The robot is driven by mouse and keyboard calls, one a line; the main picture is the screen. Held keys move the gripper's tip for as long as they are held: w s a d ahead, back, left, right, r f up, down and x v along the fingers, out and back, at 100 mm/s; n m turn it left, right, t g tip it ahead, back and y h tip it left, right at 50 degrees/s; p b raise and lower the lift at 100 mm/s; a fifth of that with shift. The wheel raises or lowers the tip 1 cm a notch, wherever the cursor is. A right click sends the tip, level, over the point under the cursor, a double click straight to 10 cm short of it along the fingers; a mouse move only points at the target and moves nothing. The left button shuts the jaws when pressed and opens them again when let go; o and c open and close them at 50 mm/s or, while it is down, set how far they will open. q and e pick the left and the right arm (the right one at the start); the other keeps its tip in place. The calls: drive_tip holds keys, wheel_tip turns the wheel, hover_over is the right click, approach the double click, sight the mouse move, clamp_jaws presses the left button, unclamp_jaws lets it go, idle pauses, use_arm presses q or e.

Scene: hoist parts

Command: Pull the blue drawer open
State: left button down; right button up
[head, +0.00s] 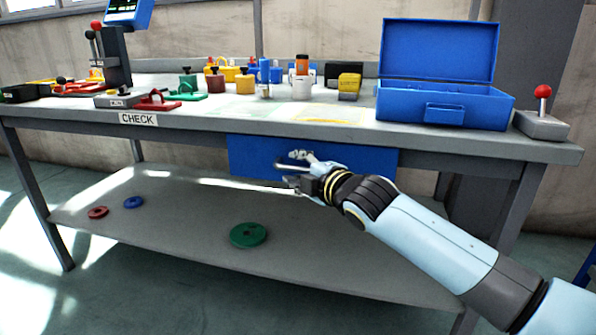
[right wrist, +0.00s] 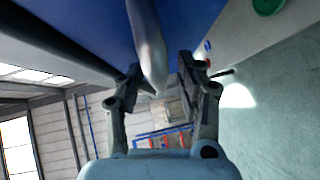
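The blue drawer (head: 255,153) sits under the front edge of the workbench, and its front looks about flush with the bench. Its pale metal handle (head: 298,154) is partly hidden by my right gripper (head: 293,172). In the right wrist view the drawer front (right wrist: 90,22) fills the top, and the grey handle bar (right wrist: 149,50) reaches between the spread fingers of my right gripper (right wrist: 162,80). The fingers stand apart on either side of the bar; I cannot tell whether one touches it. My left gripper is not in view.
An open blue toolbox (head: 440,105) and a red-knobbed lever box (head: 541,122) stand on the workbench (head: 200,112) at the right. Several coloured parts stand further back. A green disc (head: 248,235) lies on the lower shelf (head: 180,215) below the drawer.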

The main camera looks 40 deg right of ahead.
drive_tip(key=shift+c, duration=0.4)
clamp_jaws()
